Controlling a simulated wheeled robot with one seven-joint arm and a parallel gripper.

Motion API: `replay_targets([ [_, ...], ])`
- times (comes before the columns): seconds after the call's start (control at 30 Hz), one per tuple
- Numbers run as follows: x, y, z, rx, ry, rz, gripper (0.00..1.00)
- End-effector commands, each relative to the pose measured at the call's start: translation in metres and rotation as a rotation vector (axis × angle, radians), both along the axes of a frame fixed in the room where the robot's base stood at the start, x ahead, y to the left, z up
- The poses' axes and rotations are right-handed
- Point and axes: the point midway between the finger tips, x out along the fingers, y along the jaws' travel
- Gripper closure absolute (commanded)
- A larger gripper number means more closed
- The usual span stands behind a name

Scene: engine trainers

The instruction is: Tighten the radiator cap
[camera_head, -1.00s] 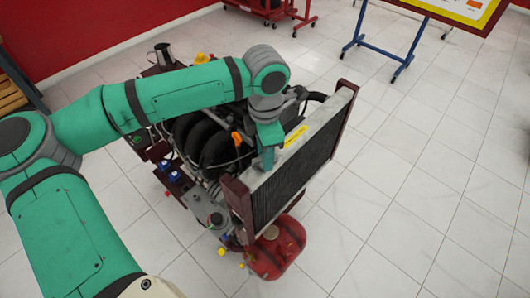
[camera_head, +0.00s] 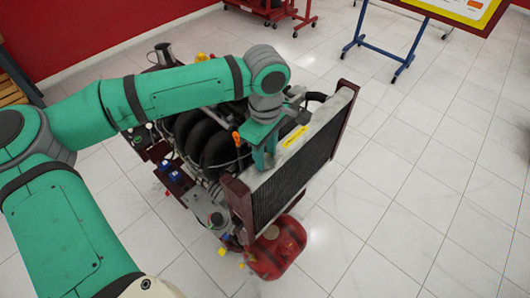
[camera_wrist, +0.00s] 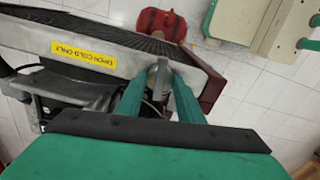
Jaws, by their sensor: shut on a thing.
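The radiator (camera_head: 290,187) stands upright at the front of the engine trainer, with a dark core and a pale metal top tank. My gripper (camera_head: 265,160) points down at the near end of the top tank. In the wrist view, the two teal fingers of my gripper (camera_wrist: 159,76) stand on either side of the small grey radiator cap (camera_wrist: 160,72), shut on it. The cap is mostly hidden between the fingers, and I cannot see whether it is fully seated. The radiator's top tank (camera_wrist: 125,66) runs left from there in the wrist view.
A yellow label (camera_wrist: 77,52) lies on the top tank beside my gripper. Black engine hoses (camera_head: 215,148) are close behind the radiator. A red canister (camera_head: 276,250) stands on the floor at its near end. Tiled floor (camera_head: 420,200) to the right is clear.

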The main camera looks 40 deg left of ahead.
Motion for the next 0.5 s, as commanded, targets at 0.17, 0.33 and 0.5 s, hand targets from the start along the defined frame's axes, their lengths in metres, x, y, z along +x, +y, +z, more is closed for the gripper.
replay_targets([
  [0.17, 0.0008, 0.0012, 0.0014, 0.005, -0.002, -0.085, 0.89],
  [0.33, 0.0006, 0.0009, 0.0013, 0.005, -0.001, -0.133, 0.89],
  [0.5, 0.0004, 0.0009, 0.0012, 0.004, -0.001, -0.154, 0.89],
])
